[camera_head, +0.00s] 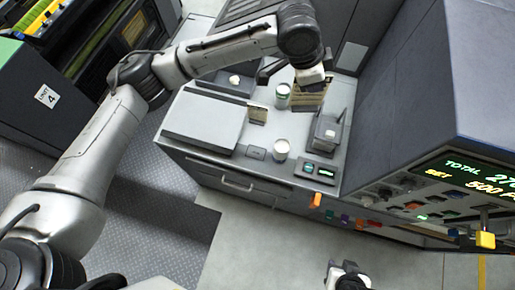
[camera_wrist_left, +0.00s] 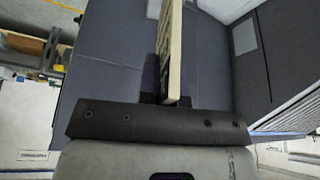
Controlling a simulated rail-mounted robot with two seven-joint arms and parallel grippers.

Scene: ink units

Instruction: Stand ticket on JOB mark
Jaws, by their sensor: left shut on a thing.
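My left gripper (camera_head: 311,80) is above the right rear part of the grey worktop, shut on the ticket (camera_head: 310,98). The ticket is a thin tan board hanging below the fingers. In the left wrist view the ticket (camera_wrist_left: 171,52) shows nearly edge-on, rising from the dark finger mount, with dark print on one face. I cannot tell whether its lower edge touches the worktop. No JOB mark can be read; a small grey plate (camera_head: 256,153) lies at the worktop's front. My right gripper (camera_head: 346,276) shows small at the bottom edge; its fingers are unclear.
The worktop holds a can (camera_head: 282,96), a cup (camera_head: 281,149), a small tan block (camera_head: 258,115), a flat grey lid (camera_head: 204,121), a dark device (camera_head: 326,133) and a small display unit (camera_head: 319,171). A large grey machine (camera_head: 430,90) stands close on the right.

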